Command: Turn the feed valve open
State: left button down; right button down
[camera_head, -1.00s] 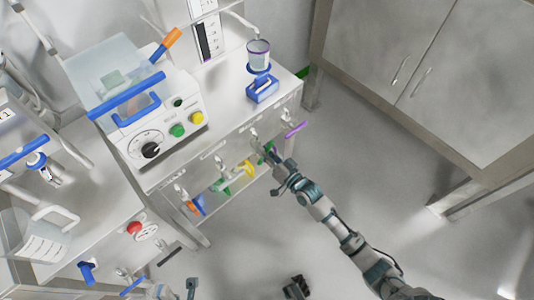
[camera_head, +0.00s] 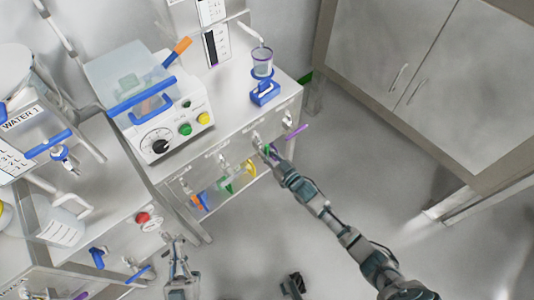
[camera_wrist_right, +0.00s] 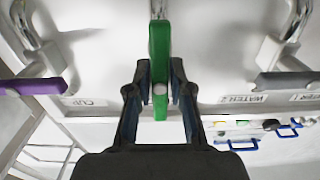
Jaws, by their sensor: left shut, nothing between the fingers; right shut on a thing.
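A valve with a green handle (camera_wrist_right: 159,62) is in the middle of the right wrist view. The handle points straight in line with its pipe. My right gripper (camera_wrist_right: 159,90) is shut on it, one finger on each side. In the head view the right gripper (camera_head: 264,150) is at the front face of the bench and hides most of this valve. No label reading "feed" is legible. My left gripper (camera_head: 176,243) is shut and empty, low in front of the bench on the left.
A purple-handled valve (camera_wrist_right: 30,86) and a grey-handled valve (camera_wrist_right: 285,83) flank the green one, both handles sideways. A yellow handle (camera_head: 250,168) is farther left along the bench. Open floor lies right.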

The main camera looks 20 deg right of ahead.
jog(key=shift+s+f, duration=0.15)
jog(key=shift+f, duration=0.4)
jog(key=c, duration=1)
grip_release()
jog(key=shift+c, duration=0.2)
jog(key=shift+r, duration=0.25)
jog(key=v, duration=1.1)
jog(key=shift+s+d, duration=0.25)
jog(key=shift+s, duration=0.1)
